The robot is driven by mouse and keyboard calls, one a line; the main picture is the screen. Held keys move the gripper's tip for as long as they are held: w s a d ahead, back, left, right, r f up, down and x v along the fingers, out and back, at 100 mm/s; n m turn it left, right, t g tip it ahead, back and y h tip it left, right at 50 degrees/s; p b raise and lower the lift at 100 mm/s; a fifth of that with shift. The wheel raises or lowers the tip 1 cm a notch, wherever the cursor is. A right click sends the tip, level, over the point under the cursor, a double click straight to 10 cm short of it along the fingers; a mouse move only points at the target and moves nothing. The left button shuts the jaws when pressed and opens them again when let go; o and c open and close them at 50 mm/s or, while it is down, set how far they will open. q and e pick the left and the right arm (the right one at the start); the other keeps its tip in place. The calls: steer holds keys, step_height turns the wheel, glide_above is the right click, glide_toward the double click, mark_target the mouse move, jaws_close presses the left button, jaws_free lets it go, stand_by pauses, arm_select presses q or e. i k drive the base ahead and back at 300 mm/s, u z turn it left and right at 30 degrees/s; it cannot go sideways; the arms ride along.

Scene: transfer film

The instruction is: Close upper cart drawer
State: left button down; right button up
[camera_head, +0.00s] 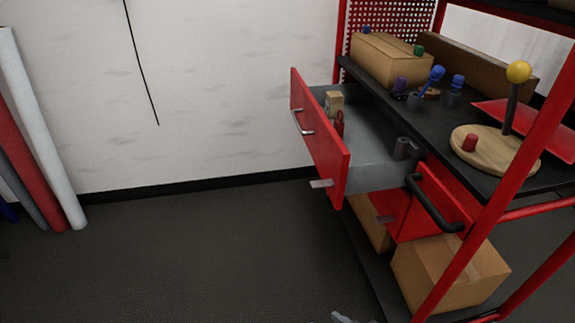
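The upper cart drawer (318,140) is pulled far out to the left of the red-framed cart. It has a red front with a silver handle (301,123) on its outer face and a grey inside. Small items lie in it, among them a tan block (334,102), a red item (339,124) and a dark grey cylinder (402,148). A grey tip of what looks like my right gripper (347,318) shows at the bottom edge, below and apart from the drawer; its fingers cannot be made out. My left gripper is not in view.
The cart's black top shelf (440,140) holds a cardboard box (388,60), small coloured items and a round wooden base (485,150) with a yellow-balled post. A black handle (430,205) juts out at the cart's near end. Boxes (450,272) sit below. The floor (200,250) left of the cart is clear.

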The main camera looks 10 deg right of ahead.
mark_target(363, 163)
steer(key=i, duration=0.8)
steer(key=z, duration=1.7)
